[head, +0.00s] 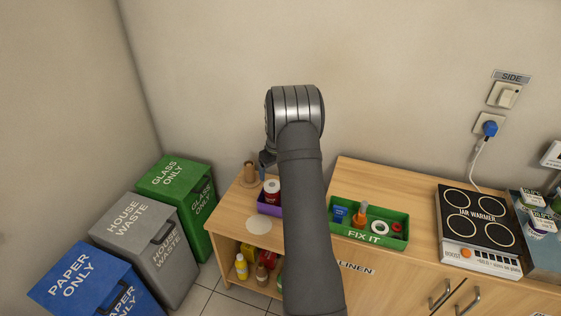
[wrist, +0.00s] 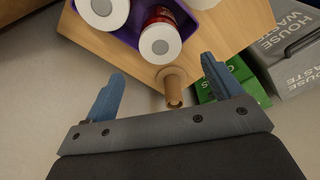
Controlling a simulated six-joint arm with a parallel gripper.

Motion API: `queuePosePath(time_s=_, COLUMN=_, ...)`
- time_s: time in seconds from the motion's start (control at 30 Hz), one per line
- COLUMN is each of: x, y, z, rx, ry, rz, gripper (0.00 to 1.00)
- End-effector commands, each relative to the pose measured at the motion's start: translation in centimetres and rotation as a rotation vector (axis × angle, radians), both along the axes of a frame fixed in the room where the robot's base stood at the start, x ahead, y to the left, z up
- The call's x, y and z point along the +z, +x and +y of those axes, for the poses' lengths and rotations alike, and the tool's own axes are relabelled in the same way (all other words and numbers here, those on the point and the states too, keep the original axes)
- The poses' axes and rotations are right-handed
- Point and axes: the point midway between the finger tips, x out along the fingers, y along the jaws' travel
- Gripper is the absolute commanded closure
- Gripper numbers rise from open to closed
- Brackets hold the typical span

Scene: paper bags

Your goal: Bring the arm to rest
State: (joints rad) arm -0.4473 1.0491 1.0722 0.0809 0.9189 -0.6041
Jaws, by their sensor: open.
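My arm rises through the middle of the head view and bends over at the top. My gripper (head: 266,160) hangs beyond the arm, over the back left of the wooden cabinet top, and is mostly hidden behind the arm. In the wrist view my gripper (wrist: 163,72) has its two blue fingers wide apart, with nothing held between them. A brown wooden peg (wrist: 173,88) on a round base shows beyond the fingers, in line with the gap; it also stands at the cabinet's back left in the head view (head: 249,172).
A purple box (head: 268,208) with jars stands beside the peg, partly behind my arm. Green (head: 170,177), grey (head: 135,222) and blue (head: 75,280) bins stand left. Air above the cabinet is clear.

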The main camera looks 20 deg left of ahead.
Motion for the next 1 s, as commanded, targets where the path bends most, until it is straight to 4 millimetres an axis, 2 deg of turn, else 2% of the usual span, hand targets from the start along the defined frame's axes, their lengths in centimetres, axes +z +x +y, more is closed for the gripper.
queuePosePath(time_s=0.17, x=-1.4, y=0.0, z=0.1, rx=0.0, ry=-0.001, rz=0.002, gripper=0.16)
queuePosePath(time_s=0.8, x=-12.5, y=0.8, z=1.2, rx=0.0, ry=0.0, rz=0.001, gripper=0.16)
queuePosePath(time_s=0.9, x=-10.7, y=0.9, z=1.3, rx=0.001, ry=0.002, rz=-0.004, gripper=0.16)
queuePosePath(time_s=1.0, x=-10.0, y=0.8, z=1.3, rx=0.0, ry=0.002, rz=-0.002, gripper=0.16)
